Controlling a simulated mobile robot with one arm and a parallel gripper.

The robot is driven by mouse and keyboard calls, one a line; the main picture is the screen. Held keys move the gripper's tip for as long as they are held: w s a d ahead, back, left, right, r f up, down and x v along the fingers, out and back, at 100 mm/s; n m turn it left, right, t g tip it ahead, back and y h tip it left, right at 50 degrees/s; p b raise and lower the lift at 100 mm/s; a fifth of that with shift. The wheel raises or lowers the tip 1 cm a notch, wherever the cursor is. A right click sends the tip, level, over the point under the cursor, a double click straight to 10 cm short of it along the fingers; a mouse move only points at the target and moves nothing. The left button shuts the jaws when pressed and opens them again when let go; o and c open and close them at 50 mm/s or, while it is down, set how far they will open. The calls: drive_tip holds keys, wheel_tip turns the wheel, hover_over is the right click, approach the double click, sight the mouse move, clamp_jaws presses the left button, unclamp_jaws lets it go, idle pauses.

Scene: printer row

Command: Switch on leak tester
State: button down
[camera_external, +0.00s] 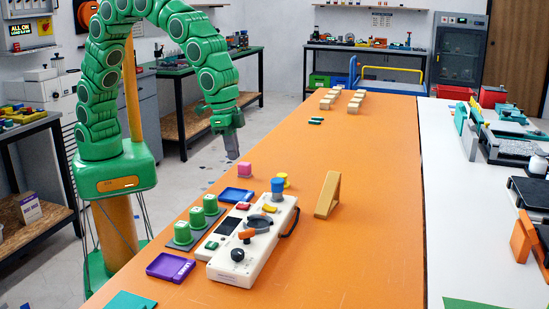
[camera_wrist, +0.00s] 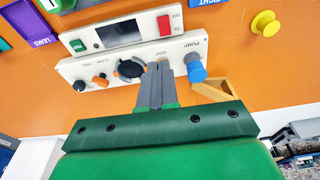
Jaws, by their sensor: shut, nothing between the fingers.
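The leak tester (camera_external: 253,246) is a white console on the orange table. Its lower step holds a screen (camera_wrist: 122,34), a green TEST button (camera_wrist: 77,45) and a red switch (camera_wrist: 165,25) marked ON and OFF. The switch also shows in the external view (camera_external: 243,206); which way it is set I cannot tell. The other step has black and orange knobs, a dark round part and a blue PUMP knob (camera_wrist: 196,68). My gripper (camera_external: 233,156) is shut and empty, above the table and apart from the tester. In the wrist view its fingers (camera_wrist: 157,68) hide part of the VENT control.
A purple tray (camera_external: 170,268), a blue tray (camera_external: 236,196) and several green pieces (camera_external: 196,217) on a grey rack stand left of the tester. A yellow wedge (camera_external: 327,194) stands to the right.

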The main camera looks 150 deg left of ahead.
sight(248, 208)
drive_tip(key=a+f, duration=0.1)
drive_tip(key=f, duration=0.3)
drive_tip(key=w+f, duration=0.1)
drive_tip(key=f, duration=0.4)
drive_tip(key=w+a+f, duration=0.1)
drive_tip(key=f, duration=0.4)
drive_tip(key=shift+a, duration=0.3)
drive_tip(key=shift+w+f, duration=0.1)
drive_tip(key=shift+f, duration=0.05)
